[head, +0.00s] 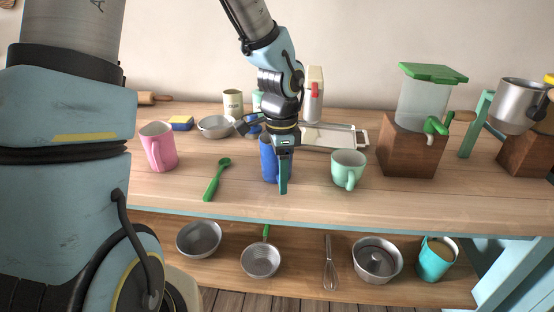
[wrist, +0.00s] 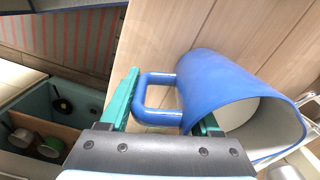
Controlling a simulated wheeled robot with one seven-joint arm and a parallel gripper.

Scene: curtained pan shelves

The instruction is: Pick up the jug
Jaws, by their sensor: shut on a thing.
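The blue jug (head: 267,163) is upright near the front middle of the wooden counter in the head view, partly hidden behind my gripper (head: 283,180). I cannot tell whether its base touches the counter. In the wrist view the jug (wrist: 225,85) shows its open, pale-lined mouth at the lower right and its square blue handle (wrist: 142,95) toward my gripper (wrist: 163,110). The handle lies between my two green fingers, and the jaws are shut on the jug. The right fingertip is partly hidden against the jug's body.
A mint mug (head: 348,169) stands close on the right, and a green spoon (head: 216,180) lies left. A pink mug (head: 158,146) is farther left. A wooden-based dispenser (head: 411,150) stands right. The lower shelf (head: 300,290) holds pans and a whisk.

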